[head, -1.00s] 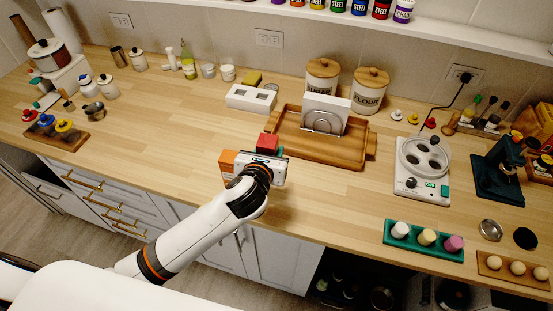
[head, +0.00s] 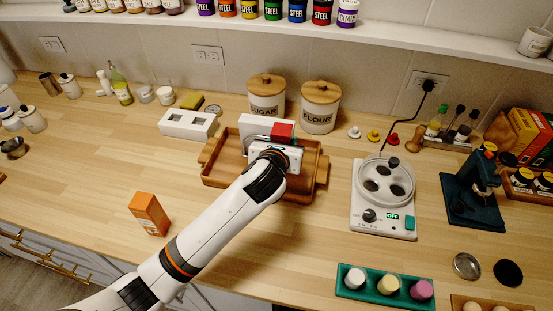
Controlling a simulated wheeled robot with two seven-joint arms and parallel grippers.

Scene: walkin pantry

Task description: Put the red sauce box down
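The red sauce box (head: 283,131) shows as a small red block just beyond the hand of my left gripper (head: 277,152). The gripper appears shut on it, though the fingers and the lower part of the box are hidden behind the hand. Hand and box are over the wooden tray (head: 218,184), at its middle. I cannot tell whether the box touches the tray. A white napkin holder (head: 256,121) in the tray is partly hidden behind the hand. My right gripper is out of view.
An orange box (head: 148,214) stands on the counter at left of my arm. Sugar (head: 267,101) and flour (head: 318,108) canisters stand behind the tray. A white scale-like device (head: 384,200) is to its right. Counter is clear between the orange box and the tray.

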